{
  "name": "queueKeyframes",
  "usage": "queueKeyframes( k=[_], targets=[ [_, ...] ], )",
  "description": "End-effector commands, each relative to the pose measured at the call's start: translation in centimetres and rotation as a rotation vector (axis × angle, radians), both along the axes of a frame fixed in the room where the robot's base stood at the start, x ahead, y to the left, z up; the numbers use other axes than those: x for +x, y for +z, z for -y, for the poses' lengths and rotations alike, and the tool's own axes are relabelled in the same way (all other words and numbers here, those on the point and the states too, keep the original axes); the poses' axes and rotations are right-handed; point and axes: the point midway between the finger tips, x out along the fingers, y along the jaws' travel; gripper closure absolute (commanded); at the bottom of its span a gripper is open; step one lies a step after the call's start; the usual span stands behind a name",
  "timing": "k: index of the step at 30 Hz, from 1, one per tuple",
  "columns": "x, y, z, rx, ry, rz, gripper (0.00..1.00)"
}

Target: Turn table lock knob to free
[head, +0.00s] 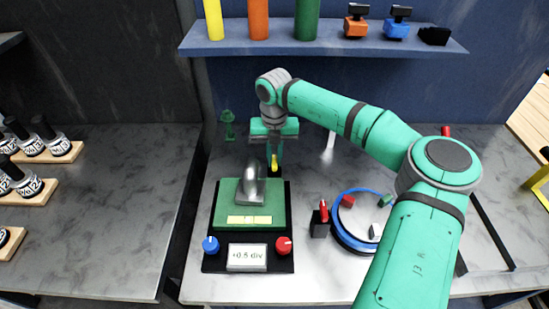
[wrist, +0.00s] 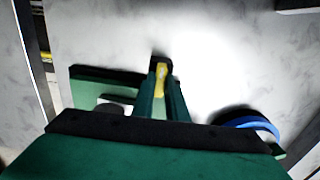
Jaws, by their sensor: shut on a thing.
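The tilting positioner has a black base (head: 285,190), a green table (head: 225,212), a blue knob (head: 210,244) at front left and a red knob (head: 283,246) at front right. Its display (head: 246,257) reads "+0.5 div". My gripper (head: 274,158) points down behind the green table. It is shut on a small yellow knob (head: 274,164), which also shows between the fingers in the wrist view (wrist: 161,77), beside a black part. No label shows which knob is the table lock.
A grey metal part (head: 250,185) stands on the green table. To the right are a black block with a red lever (head: 323,211) and a blue ring (head: 340,232) holding small coloured pieces. A blue shelf (head: 330,44) hangs behind. Bottles (head: 50,135) stand at far left.

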Motion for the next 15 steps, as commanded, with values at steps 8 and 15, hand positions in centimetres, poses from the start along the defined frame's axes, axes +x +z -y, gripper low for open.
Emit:
queueKeyframes(
  k=[8, 15],
  targets=[
    [0.08, 0.16, 0.06, -0.001, 0.000, 0.003, 0.71],
    [0.04, 0.06, 0.03, -0.001, 0.000, 0.001, 0.69]
  ],
)
